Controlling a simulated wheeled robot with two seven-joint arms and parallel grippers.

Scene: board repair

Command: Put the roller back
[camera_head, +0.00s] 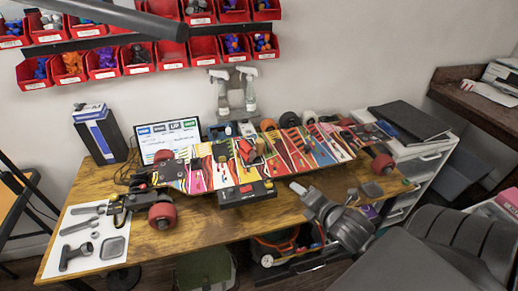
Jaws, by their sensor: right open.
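A longboard deck (200,170) with bright striped graphics lies across the wooden table, with red wheels (162,215) at its ends. I cannot tell for sure which thing is the roller. A small red and dark object (247,152) rests on the middle of the deck. A white tool mat (58,225) at the table's left end holds several dark tools, one of them a bent-handled tool (75,256). My right gripper (297,188) is open and appears empty, at the deck's near edge. My left gripper is not in view.
A black box (247,195) sits at the deck's near side. A screen (168,135), a blue-and-black box (100,134) and spray bottles (250,95) stand at the back. Red bins (140,58) hang on the wall. A white drawer unit (425,158) stands at the right.

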